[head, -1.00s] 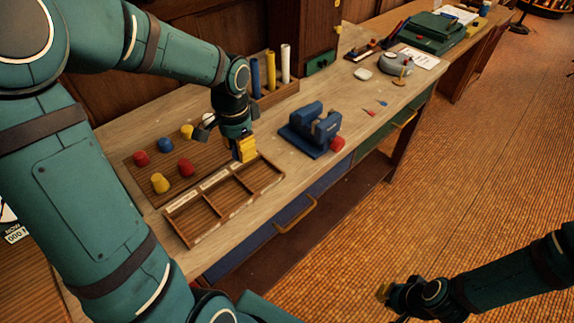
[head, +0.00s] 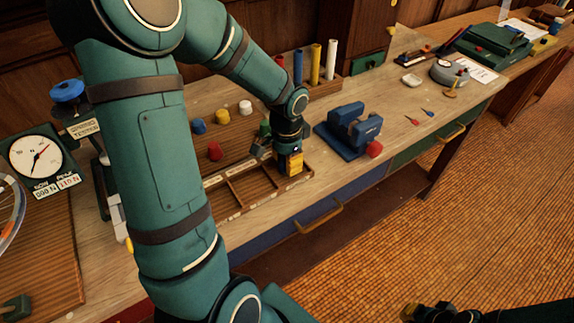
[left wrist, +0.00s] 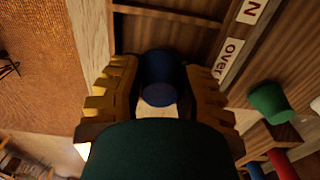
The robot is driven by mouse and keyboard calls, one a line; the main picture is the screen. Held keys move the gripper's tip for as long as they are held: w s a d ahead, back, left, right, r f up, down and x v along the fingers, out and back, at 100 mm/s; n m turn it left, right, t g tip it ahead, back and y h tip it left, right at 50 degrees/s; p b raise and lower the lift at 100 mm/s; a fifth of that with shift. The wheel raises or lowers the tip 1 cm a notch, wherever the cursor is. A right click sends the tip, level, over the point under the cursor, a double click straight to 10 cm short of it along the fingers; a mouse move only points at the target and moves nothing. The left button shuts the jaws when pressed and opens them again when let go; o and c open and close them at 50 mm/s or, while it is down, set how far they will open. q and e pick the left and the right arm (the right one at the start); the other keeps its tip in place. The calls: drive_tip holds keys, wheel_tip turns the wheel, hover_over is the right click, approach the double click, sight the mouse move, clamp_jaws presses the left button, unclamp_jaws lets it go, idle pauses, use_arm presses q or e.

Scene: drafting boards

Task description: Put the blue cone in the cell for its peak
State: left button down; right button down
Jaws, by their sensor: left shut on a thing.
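My left gripper (head: 291,164) is low over the right-end cell of the wooden sorting tray (head: 262,198). Its yellow fingers are shut on a blue cone (left wrist: 160,78), which shows between them in the left wrist view; the head view hides it. I cannot tell whether the cone touches the cell floor. The tray has several cells and white labels; one label (left wrist: 230,59) reads "over". The dial gauge (head: 37,157) at left has "NOW" and "PEAK" readouts, with figures too small to be sure of. My right gripper (head: 410,312) is mostly cut off at the bottom edge.
Another blue cone (head: 198,126), a red one (head: 214,151), a yellow one (head: 222,117), a white one (head: 245,107) and a green one (head: 264,128) stand behind the tray. A blue vise (head: 350,131) is right of my left gripper. Coloured tubes (head: 315,64) stand behind.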

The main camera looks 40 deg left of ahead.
use_arm(q)
drive_tip(key=shift+f, duration=0.55)
drive_tip(key=shift+f, duration=0.1)
drive_tip(key=c, duration=1)
unclamp_jaws()
drive_tip(key=shift+o, duration=0.2)
drive_tip(key=shift+r, duration=0.4)
wheel_tip(320, 180, up, 12)
drive_tip(key=p, duration=0.3)
drive_tip(key=shift+f, duration=0.25)
